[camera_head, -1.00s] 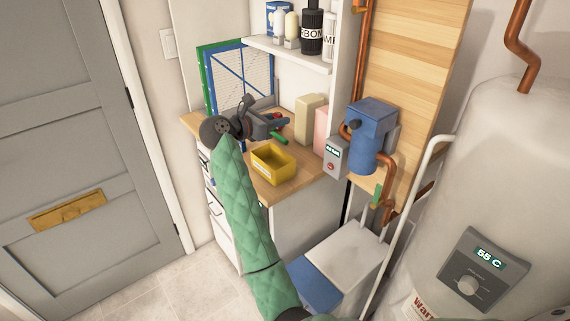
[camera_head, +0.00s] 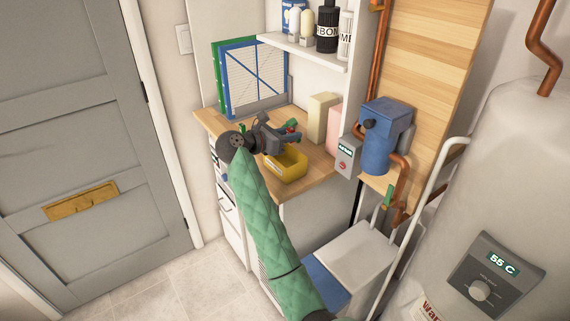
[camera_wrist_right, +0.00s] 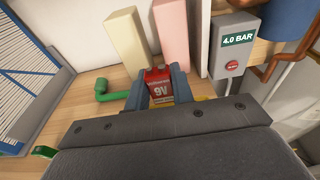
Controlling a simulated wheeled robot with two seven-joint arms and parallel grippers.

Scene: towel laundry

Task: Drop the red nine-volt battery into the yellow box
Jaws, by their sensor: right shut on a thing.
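My right gripper (camera_head: 285,136) is shut on the red nine-volt battery, which shows clearly between its two fingers in the right wrist view (camera_wrist_right: 160,86). The battery's "9V" label faces the wrist camera. The yellow box (camera_head: 288,172) is open-topped and stands on the wooden counter. In the head view the gripper is at the box's back edge, partly covering it; its exact height above the box is hard to tell. In the wrist view only a sliver of yellow shows beside the fingers. My left gripper is not in view.
A cream block (camera_head: 320,117) and a pink block (camera_head: 334,129) stand behind the box on the counter (camera_head: 311,158). A grey gauge box (camera_wrist_right: 233,45) reading 4.0 BAR is at the right. A green fitting (camera_wrist_right: 112,91) lies left of the battery. Framed filters (camera_head: 255,75) lean at the back.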

